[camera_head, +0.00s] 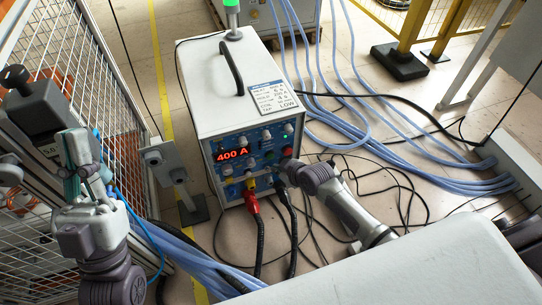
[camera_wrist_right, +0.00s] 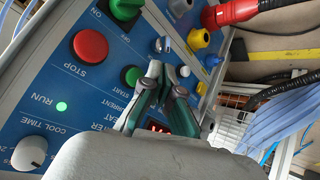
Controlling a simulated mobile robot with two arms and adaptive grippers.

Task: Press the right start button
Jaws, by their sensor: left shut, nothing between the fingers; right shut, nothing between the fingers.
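The white induction heater (camera_head: 215,95) stands on the floor in the head view, its blue front panel (camera_head: 228,170) showing 400 A in red. In the right wrist view, a green START button (camera_wrist_right: 132,76) sits on the panel, below and right of a red STOP button (camera_wrist_right: 90,47). My right gripper (camera_wrist_right: 163,74) is shut and empty, with its tips close beside the START button, to its right. I cannot tell whether they touch the panel. In the head view the right gripper (camera_head: 282,168) is at the panel's right side. My left gripper (camera_head: 86,172) is shut and empty at the left, away from the heater.
Red (camera_head: 252,203) and black (camera_head: 285,195) plugs with cables hang from the panel's lower part. Blue hoses (camera_head: 380,140) lie at the right. A mesh fence (camera_head: 130,110) stands left.

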